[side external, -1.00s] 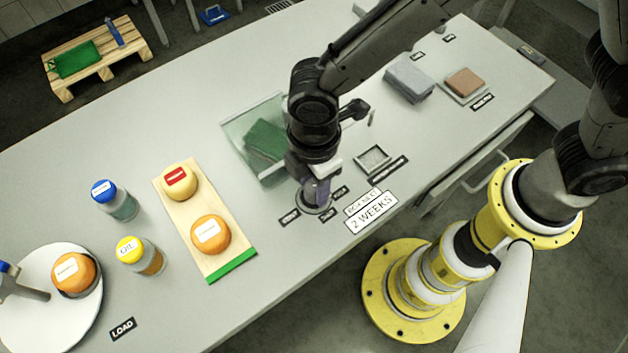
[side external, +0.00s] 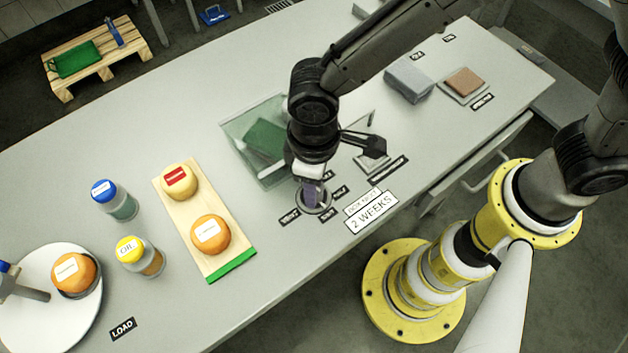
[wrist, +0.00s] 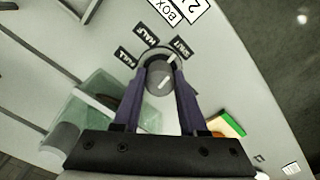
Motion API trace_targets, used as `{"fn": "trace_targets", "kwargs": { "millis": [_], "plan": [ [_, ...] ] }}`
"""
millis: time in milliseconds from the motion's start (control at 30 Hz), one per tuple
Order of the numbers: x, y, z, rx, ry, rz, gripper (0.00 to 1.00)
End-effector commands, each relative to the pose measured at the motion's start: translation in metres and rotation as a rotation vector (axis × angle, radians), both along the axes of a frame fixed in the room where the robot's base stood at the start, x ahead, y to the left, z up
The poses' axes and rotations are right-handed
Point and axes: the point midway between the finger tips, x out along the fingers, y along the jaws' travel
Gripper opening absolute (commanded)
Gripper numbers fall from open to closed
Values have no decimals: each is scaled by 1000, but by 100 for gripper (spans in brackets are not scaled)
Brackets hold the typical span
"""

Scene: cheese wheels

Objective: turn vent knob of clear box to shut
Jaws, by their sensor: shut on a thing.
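The clear box (side external: 237,128) stands mid-table with a dark green block visible inside; it is at the left in the wrist view (wrist: 105,95). My gripper (side external: 313,203) points down at the round vent knob beside the box. In the wrist view my gripper (wrist: 160,80) is shut on the grey vent knob (wrist: 158,76), one finger on each side. The knob's white line slants up and right, roughly toward the SHUT label (wrist: 182,47). The HALF label (wrist: 147,33) and FULL label (wrist: 125,56) lie around it. Another label is mostly hidden by the right finger.
A sign reading 2 WEEKS (side external: 372,212) lies right of the knob. A wooden board (side external: 218,258) with two cheese wheels, two capped jars and a white round plate (side external: 60,325) are to the left.

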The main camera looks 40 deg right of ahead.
Motion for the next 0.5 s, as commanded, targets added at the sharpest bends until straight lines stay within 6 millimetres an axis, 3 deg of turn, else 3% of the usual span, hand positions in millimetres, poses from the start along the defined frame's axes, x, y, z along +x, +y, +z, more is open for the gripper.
{"fn": "trace_targets", "kwargs": {
  "millis": [500],
  "plan": [
    [0,0,2,2,-1,-109,0]
  ]
}}
